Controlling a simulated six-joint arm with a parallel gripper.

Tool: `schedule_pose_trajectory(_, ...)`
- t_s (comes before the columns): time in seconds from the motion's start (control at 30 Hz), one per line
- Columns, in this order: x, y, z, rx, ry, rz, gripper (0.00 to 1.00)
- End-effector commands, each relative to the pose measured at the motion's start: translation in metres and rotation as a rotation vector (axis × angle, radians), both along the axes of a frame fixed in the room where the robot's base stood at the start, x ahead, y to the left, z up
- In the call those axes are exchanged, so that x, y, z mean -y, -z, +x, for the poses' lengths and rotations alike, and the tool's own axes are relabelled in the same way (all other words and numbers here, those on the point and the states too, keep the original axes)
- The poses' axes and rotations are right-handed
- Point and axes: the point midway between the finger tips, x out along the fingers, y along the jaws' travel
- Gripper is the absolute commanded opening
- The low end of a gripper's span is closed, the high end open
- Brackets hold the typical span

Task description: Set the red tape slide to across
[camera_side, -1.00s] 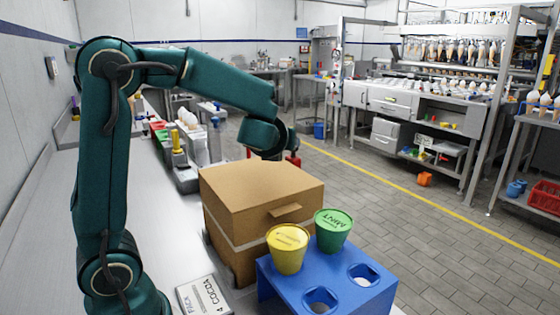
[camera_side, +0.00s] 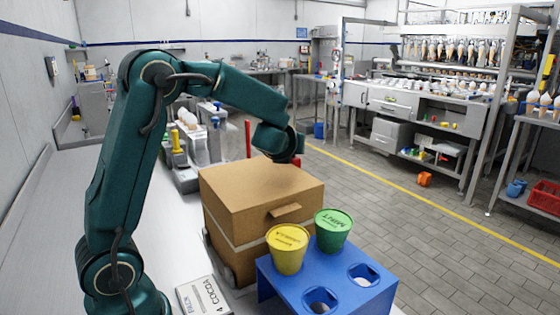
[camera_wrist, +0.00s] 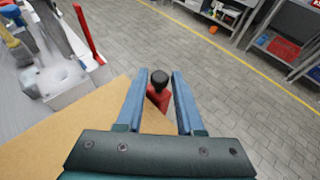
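A red piece with a black knob (camera_wrist: 159,78), apparently the red tape slide, stands beyond the far edge of the brown carton (camera_wrist: 85,130) in the wrist view. My gripper (camera_wrist: 156,74) is open, with its two blue fingers apart on either side of the knob. I cannot tell whether either finger touches it. In the side view my gripper is mostly hidden by my wrist above the far right end of the carton (camera_side: 245,190). Only a small bit of the red piece (camera_side: 297,161) shows there.
A red upright bar (camera_side: 248,138) stands behind the carton; it also shows in the wrist view (camera_wrist: 88,35). A blue stand (camera_side: 325,275) with a yellow tub (camera_side: 287,250) and a green tub (camera_side: 333,231) is in front.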

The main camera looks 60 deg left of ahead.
Motion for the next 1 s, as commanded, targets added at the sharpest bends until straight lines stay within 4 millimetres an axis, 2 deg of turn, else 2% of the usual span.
schedule_pose_trajectory(0.03, 0.0001, 0.0000, -0.0001, 0.000, 0.000, 0.000, 0.13)
schedule_pose_trajectory(0.07, 0.0001, 0.0000, -0.0001, 0.000, 0.000, 0.000, 0.02)
schedule_pose_trajectory(0.1, 0.0001, -0.0001, -0.0001, 0.000, 0.000, 0.000, 0.00)
schedule_pose_trajectory(1.0, -0.0001, -0.0001, -0.0005, 0.000, -0.001, 0.000, 0.00)
